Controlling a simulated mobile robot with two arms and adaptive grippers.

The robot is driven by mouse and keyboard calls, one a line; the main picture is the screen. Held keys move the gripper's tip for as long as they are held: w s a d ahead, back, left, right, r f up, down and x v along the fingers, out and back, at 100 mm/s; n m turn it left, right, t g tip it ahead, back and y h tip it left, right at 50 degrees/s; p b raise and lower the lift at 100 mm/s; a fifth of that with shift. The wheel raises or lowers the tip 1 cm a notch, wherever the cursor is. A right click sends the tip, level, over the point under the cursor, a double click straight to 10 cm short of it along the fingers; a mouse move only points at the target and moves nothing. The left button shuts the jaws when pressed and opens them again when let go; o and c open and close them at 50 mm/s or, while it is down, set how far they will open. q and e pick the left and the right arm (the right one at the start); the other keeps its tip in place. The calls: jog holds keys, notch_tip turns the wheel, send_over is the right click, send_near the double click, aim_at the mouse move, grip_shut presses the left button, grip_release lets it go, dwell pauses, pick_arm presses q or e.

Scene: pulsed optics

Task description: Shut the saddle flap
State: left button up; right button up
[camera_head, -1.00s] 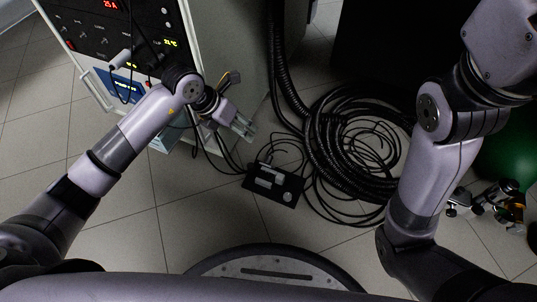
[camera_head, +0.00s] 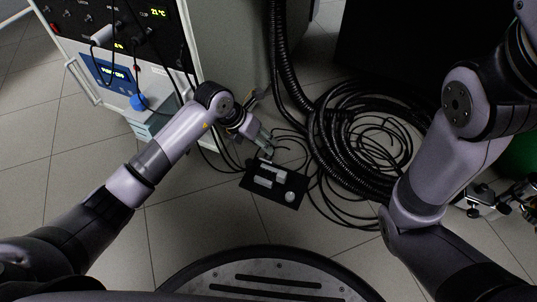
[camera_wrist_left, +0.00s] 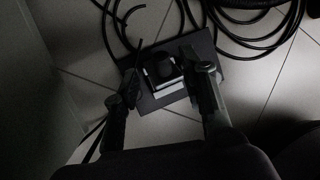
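A small black plate (camera_head: 262,197) lies on the floor, carrying pale grey blocks (camera_head: 269,175) and a round light knob (camera_head: 289,196). I cannot make out for sure which part is the saddle flap. My left gripper (camera_head: 267,148) is over the plate's far edge and hides part of what is there. In the left wrist view the plate (camera_wrist_left: 203,48) lies beyond my left gripper (camera_wrist_left: 166,84). Its fingers are apart, with a dark rounded part (camera_wrist_left: 160,69) and a white block (camera_wrist_left: 170,90) showing between them. Contact cannot be told.
A coil of black hose and cable (camera_head: 355,140) lies right of the plate. Thin cables run around the plate. A cabinet with lit displays (camera_head: 120,60) stands at the far left. A small wheeled item (camera_head: 490,200) is at the right. Floor at the left front is clear.

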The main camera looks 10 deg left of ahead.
aim_at(270, 157)
pick_arm(q)
jog(key=b+x, duration=0.2)
jog(key=x, duration=0.3)
jog(key=shift+b, duration=0.4)
grip_shut()
dwell(0.5)
